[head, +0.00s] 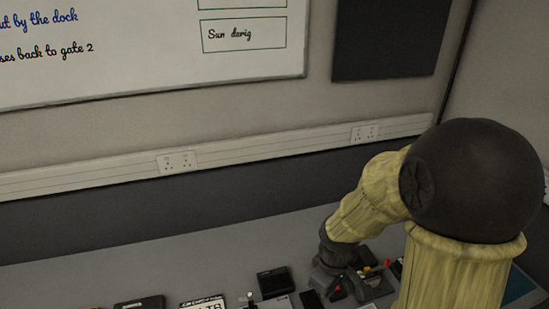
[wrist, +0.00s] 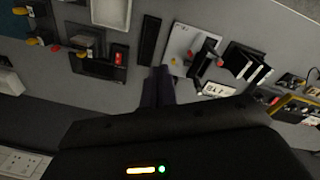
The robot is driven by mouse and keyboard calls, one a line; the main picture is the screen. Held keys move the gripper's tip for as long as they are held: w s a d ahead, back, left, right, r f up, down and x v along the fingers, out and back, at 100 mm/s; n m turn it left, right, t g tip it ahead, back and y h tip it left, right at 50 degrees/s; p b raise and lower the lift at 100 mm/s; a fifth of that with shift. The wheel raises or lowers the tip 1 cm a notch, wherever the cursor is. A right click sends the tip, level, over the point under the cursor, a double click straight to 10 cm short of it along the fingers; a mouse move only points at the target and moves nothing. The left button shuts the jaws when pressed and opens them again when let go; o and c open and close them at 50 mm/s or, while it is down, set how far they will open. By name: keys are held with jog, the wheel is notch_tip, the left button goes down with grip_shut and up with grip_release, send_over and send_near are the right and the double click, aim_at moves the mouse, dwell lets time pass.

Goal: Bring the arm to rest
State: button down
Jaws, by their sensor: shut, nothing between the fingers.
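My arm stands at the right of the head view, its yellow links bent at a large dark joint and reaching down over the grey bench (head: 220,246). The dark wrist end is low over the back part of the bench. In the wrist view my gripper (wrist: 158,76) has its dark fingers together, with nothing between them. The fingertips point at the bench near a black strip (wrist: 150,38) and a light plate (wrist: 184,46). I cannot tell how far above the bench they are. In the head view the fingers are hard to make out.
A dark tray (wrist: 98,66) with red and yellow parts lies left of the fingers in the wrist view. A black box (head: 274,282) and a lettered plate (head: 203,303) lie along the bench front. The wall trunking (head: 90,179) runs behind. The bench's back left is clear.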

jog(key=shift+s+d+r+m+t, duration=0.3)
jog(key=shift+s+d+r+m, duration=0.2)
jog(key=shift+m, duration=0.95)
jog(key=shift+s+d+r+m+t, duration=0.35)
jog(key=shift+s+r+m, duration=0.2)
jog(key=shift+m, duration=0.95)
jog(key=shift+s+d+r+m+t, duration=0.25)
jog(key=shift+s+d+r+m, duration=0.3)
jog(key=shift+m, duration=0.9)
